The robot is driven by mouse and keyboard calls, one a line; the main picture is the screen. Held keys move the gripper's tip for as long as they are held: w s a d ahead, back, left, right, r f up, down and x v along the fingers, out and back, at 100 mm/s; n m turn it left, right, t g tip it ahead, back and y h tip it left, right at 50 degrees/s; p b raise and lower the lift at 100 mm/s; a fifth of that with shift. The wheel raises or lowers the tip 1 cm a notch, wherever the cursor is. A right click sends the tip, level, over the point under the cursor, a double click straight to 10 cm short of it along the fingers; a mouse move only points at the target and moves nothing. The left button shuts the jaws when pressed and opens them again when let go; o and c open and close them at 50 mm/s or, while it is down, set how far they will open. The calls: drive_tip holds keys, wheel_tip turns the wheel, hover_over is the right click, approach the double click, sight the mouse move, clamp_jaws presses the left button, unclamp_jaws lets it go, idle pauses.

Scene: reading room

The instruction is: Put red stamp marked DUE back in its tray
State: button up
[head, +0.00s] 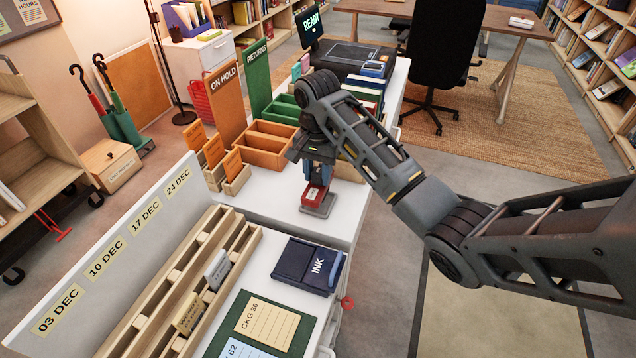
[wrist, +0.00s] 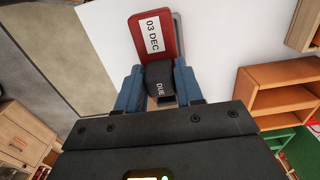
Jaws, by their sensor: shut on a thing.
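The red stamp (head: 314,194) has a red base with a white label reading 03 DEC, which shows in the wrist view (wrist: 163,52). Its black handle, marked DUE (wrist: 160,80), is between the blue fingers of my gripper (head: 318,176), which is shut on it and points down. A small grey tray (head: 322,211) on the white counter is directly under the stamp. A grey edge of it shows beside the red base in the wrist view (wrist: 178,32). I cannot tell whether the stamp touches the tray or hangs just above it.
A dark blue INK box (head: 306,266) lies nearer on the counter. Orange boxes (head: 262,156) and the ON HOLD divider (head: 226,100) stand behind left. Books (head: 358,103) stand behind my gripper. The counter's right edge is close to the tray.

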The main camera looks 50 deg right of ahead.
sight(318, 182)
drive_tip(key=shift+f, duration=1.6)
drive_tip(key=o, duration=0.9)
drive_tip(key=shift+f, duration=0.1)
wheel_tip(318, 182, up, 11)
drive_tip(key=p, duration=0.3)
drive_tip(key=shift+f, duration=0.1)
drive_tip(key=shift+r+p, duration=0.75)
drive_tip(key=shift+p, duration=0.15)
